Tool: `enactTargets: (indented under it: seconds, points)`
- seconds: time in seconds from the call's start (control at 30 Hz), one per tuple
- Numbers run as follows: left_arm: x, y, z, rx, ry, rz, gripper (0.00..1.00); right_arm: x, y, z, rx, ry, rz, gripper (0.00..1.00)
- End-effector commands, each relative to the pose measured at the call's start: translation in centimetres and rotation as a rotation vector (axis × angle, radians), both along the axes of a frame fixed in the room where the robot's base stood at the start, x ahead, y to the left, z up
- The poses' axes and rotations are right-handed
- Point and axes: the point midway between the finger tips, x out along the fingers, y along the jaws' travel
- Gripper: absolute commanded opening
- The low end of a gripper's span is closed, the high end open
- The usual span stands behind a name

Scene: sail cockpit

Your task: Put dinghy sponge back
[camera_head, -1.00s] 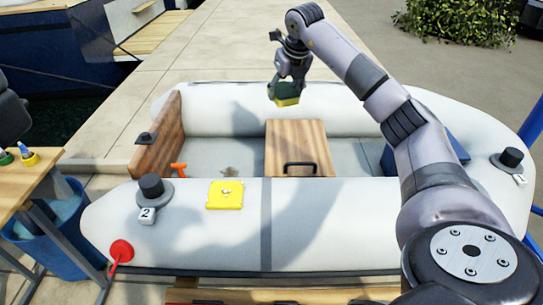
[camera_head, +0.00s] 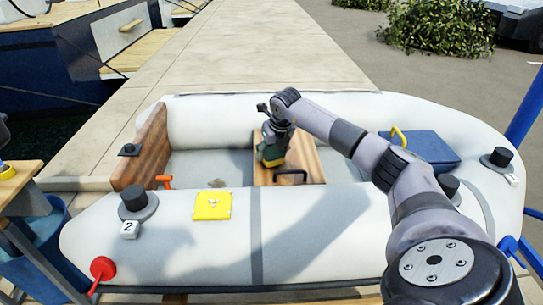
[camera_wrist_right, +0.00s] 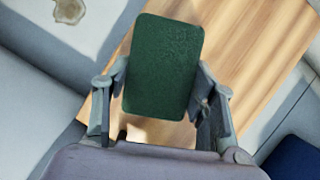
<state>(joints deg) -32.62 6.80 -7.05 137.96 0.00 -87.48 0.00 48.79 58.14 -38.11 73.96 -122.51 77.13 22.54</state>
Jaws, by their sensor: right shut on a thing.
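The dinghy sponge (camera_head: 272,157), green on top with a yellow underside, is held in my right gripper (camera_head: 274,150) over the wooden seat (camera_head: 305,158) of the inflatable dinghy. In the right wrist view the sponge's green face (camera_wrist_right: 163,65) sits between the two fingers of my right gripper (camera_wrist_right: 161,95), with the wood grain behind it. I cannot tell whether the sponge touches the seat.
The seat has a black handle (camera_head: 291,176). A yellow square patch (camera_head: 212,205) lies on the near tube. A blue box (camera_head: 425,150) is at the right of the dinghy, and an orange handle (camera_head: 164,181) is at the left. A stained floor area (camera_head: 217,183) lies left of the seat.

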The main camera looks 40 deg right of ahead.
Motion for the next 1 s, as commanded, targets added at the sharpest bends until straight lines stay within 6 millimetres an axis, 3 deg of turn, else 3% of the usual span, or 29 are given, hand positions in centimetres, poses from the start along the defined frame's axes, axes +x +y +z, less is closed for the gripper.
enactTargets:
  seconds: [0.1, 0.47, 0.5, 0.8, 1.0]
  points:
    - [-0.22, 0.05, 0.59, 0.0, -0.003, 0.0, 0.4, -0.03, -0.01, -1.08, 0.0, 0.0, 0.0, 0.27]
    - [-0.26, 0.06, 0.77, 0.0, -0.005, 0.001, 0.4, -0.01, 0.0, -1.39, 0.0, 0.0, 0.0, 0.27]
    - [-0.27, 0.06, 0.93, -0.001, -0.007, 0.001, 0.4, 0.0, 0.0, -1.36, 0.0, -0.001, 0.0, 0.54]
    - [-0.27, 0.06, 0.91, 0.0, -0.006, 0.001, 0.4, 0.0, 0.01, -1.31, 0.0, -0.001, 0.0, 0.73]
    - [-0.27, 0.06, 0.89, 0.0, -0.006, 0.001, 0.4, 0.0, 0.0, -1.31, 0.0, -0.001, 0.0, 0.73]
